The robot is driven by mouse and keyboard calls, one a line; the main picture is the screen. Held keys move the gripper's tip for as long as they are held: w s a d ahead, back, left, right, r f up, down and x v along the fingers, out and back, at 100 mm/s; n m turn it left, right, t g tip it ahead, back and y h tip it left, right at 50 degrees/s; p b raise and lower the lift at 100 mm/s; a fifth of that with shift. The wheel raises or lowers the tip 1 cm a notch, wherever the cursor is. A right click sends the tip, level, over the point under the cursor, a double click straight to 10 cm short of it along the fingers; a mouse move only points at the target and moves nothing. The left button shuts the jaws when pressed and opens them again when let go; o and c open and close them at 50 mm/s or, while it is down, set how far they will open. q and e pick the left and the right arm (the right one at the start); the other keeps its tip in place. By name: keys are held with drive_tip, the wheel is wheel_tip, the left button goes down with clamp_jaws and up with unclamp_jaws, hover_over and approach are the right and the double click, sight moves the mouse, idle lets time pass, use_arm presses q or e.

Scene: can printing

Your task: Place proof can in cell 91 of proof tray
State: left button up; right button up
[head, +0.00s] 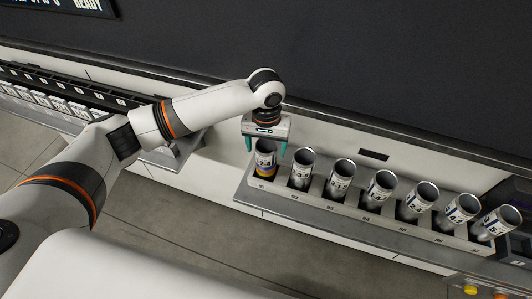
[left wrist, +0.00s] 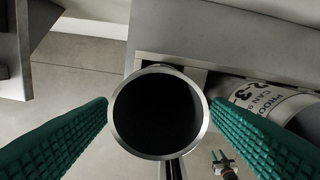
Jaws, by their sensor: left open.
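The can at cell 91 (head: 265,160), with purple, yellow and red bands low on its side, stands upright at the left end of the proof tray (head: 312,204). My left gripper (head: 266,149) is above it, with its green fingers on either side of the can's top. In the left wrist view the open can mouth (left wrist: 160,112) lies between the spread fingers, with a narrow gap at each side. The can's lower part is hidden there. A small dark shape with green tips in the left wrist view may be my right gripper (left wrist: 222,163).
Several silver cans fill the cells to the right, leaning, the nearest being the can at cell 92 (head: 302,170). A dark wall (head: 380,80) rises behind the counter.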

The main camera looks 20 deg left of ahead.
use_arm(q)
wheel_tip(320, 180, up, 9)
drive_tip(key=shift+f+b, duration=0.1)
drive_tip(key=shift+b, duration=0.75)
